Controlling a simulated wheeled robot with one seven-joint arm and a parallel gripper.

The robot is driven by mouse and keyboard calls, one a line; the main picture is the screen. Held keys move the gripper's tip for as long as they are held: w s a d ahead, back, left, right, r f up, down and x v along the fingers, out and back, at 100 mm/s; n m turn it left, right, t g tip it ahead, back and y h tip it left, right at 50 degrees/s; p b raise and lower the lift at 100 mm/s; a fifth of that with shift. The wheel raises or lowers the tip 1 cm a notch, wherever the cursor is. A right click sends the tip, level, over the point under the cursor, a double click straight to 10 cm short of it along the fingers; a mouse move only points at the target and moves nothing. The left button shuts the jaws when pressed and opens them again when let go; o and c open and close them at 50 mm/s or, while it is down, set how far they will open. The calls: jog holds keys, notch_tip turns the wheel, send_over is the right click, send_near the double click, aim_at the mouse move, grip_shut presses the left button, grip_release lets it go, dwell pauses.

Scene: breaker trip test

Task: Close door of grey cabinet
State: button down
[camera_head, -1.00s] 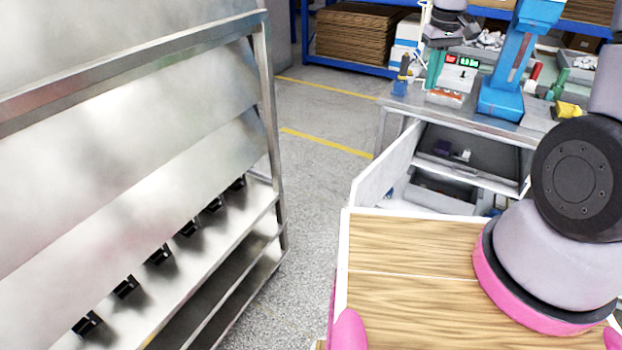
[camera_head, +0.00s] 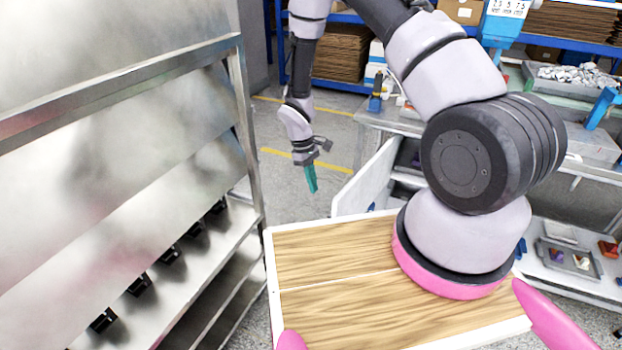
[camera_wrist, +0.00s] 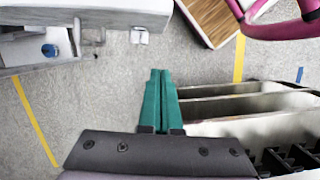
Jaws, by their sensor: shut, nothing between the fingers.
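The grey cabinet (camera_head: 411,158) is under the workbench, mostly hidden behind my arm in the head view. Its light grey door (camera_head: 366,182) stands open, swung out toward me on the left side. My gripper (camera_head: 313,190) hangs pointing down over the floor, left of the door and apart from it. Its teal fingers (camera_wrist: 160,74) are shut together with nothing between them. In the wrist view, a pale panel with a small metal fitting (camera_wrist: 140,36) lies at upper left, clear of the fingertips; I cannot tell surely whether it is the door.
A metal rack (camera_head: 253,130) with black clips fills the left side. The workbench (camera_head: 380,120) carries tools and parts bins. My wooden-topped base is close in front of the door. Grey floor (camera_head: 290,195) with yellow lines is free between rack and door.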

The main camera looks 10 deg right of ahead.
jog(key=s+d+f, duration=0.4)
jog(key=f, duration=0.1)
jog(key=shift+f, duration=0.1)
dwell(0.4)
